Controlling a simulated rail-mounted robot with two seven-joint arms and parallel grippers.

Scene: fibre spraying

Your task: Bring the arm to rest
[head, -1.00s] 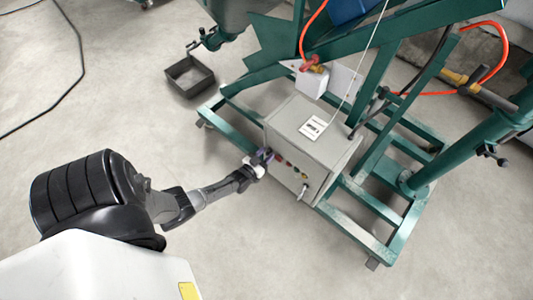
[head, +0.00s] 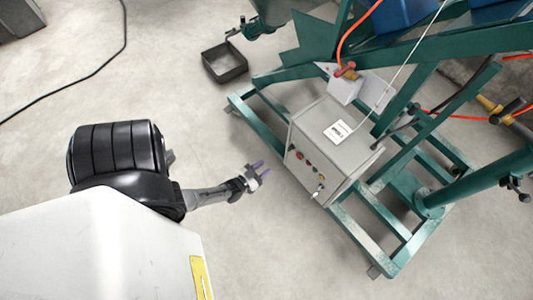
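My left gripper (head: 258,174) is at the end of my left arm, which comes in from the left. Its two purple-tipped fingers are spread with nothing between them. It hangs over bare floor, a short gap to the left of the grey control box (head: 323,150). The box's front panel, with a red button (head: 300,156) and several other small controls, faces the gripper and is in clear view. My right gripper is not in view.
The green steel frame (head: 363,241) of the machine surrounds the box. A dark square tray (head: 225,63) lies on the floor at the top. A black cable (head: 88,80) runs along the floor at upper left. The concrete floor below the gripper is clear.

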